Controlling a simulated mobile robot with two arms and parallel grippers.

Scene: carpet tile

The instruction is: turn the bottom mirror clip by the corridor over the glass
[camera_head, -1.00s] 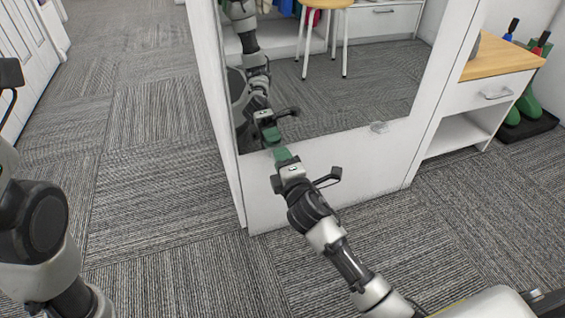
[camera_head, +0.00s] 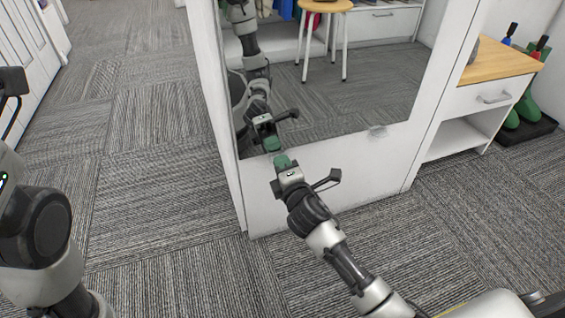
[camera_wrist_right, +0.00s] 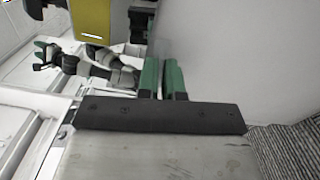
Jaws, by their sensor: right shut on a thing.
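The mirror (camera_head: 340,105) is set in a white panel, its bottom edge sloping up to the right. My right gripper (camera_head: 281,160) is at the mirror's lower left, on the corridor side. Its green fingers show in the right wrist view (camera_wrist_right: 163,74), nearly together with a narrow gap. They are shut on the bottom mirror clip by the corridor, which the fingers hide, so its angle cannot be told. A second, pale clip (camera_head: 377,131) sits farther right on the bottom edge. My left arm shows at the left edge; its fingers are out of frame.
The white panel (camera_head: 340,180) stands on grey carpet tile. A white cabinet with a wooden top (camera_head: 500,62) is at right, with green boots on a black tray (camera_head: 525,130) beyond. The corridor carpet (camera_head: 150,120) is clear. The stool and my arm in the glass are reflections.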

